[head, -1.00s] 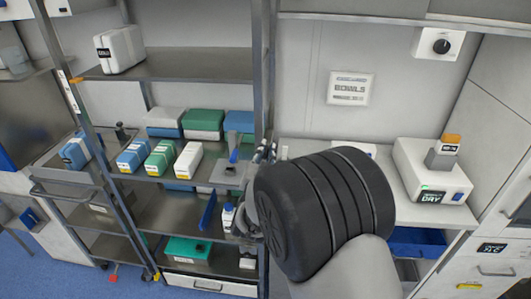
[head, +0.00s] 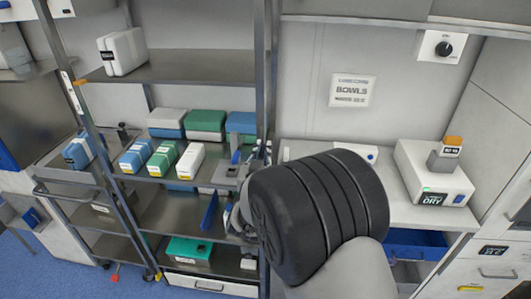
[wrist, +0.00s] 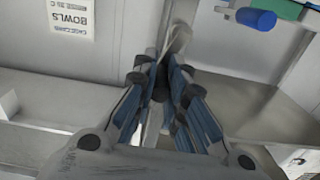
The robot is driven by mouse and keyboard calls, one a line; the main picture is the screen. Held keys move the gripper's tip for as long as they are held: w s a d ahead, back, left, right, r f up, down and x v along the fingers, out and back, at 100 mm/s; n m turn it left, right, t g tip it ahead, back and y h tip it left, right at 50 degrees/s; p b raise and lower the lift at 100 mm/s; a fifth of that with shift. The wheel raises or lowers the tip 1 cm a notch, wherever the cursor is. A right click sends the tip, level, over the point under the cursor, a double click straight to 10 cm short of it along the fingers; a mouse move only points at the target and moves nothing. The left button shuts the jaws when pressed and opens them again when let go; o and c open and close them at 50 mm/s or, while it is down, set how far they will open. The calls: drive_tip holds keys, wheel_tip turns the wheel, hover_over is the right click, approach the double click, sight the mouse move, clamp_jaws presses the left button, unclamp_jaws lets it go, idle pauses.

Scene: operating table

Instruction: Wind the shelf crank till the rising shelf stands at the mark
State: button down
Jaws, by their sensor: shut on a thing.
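In the wrist view my gripper (wrist: 162,68) is shut on a slim pale grey piece (wrist: 179,40), which seems to be the crank's handle. The fingers cover most of it. In the head view my dark wrist hides most of the gripper and crank, beside the rack's right post. The rack's upper shelf (head: 190,68) carries a white box (head: 123,51). Its left end is close to a small orange mark (head: 78,82) by the left post. The shelf below (head: 125,171) carries several boxes. I cannot tell which shelf the crank moves.
A bowls sign (head: 352,90) hangs on the back wall. A white device (head: 430,172) stands on the right counter (head: 408,210), with an open blue drawer (head: 415,243) beneath. A green box (head: 188,250) sits low in the rack.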

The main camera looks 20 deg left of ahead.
drive_tip(key=n, duration=0.2)
drive_tip(key=a+n+p, duration=0.1)
drive_tip(key=a+r+n, duration=0.1)
drive_tip(key=n, duration=0.1)
drive_tip(key=shift+s+a+n+p, duration=0.15)
drive_tip(key=shift+s+n+p, duration=0.15)
drive_tip(key=shift+p, duration=0.1)
drive_tip(key=shift+s+a+f+n+p, duration=0.15)
drive_tip(key=shift+a+n+p, duration=0.25)
drive_tip(key=shift+n, duration=0.65)
drive_tip(key=shift+a+f+n+p, duration=0.25)
drive_tip(key=shift+a+n+p, duration=0.15)
drive_tip(key=shift+n, duration=0.7)
drive_tip(key=shift+s+a+f+n+p, duration=0.15)
drive_tip(key=shift+a+n+p, duration=0.25)
drive_tip(key=shift+n, duration=0.65)
drive_tip(key=shift+w, duration=0.1)
drive_tip(key=c, duration=1.8)
unclamp_jaws()
drive_tip(key=shift+f, duration=0.15)
drive_tip(key=shift+o, duration=1.1)
drive_tip(key=shift+d+f, duration=0.1)
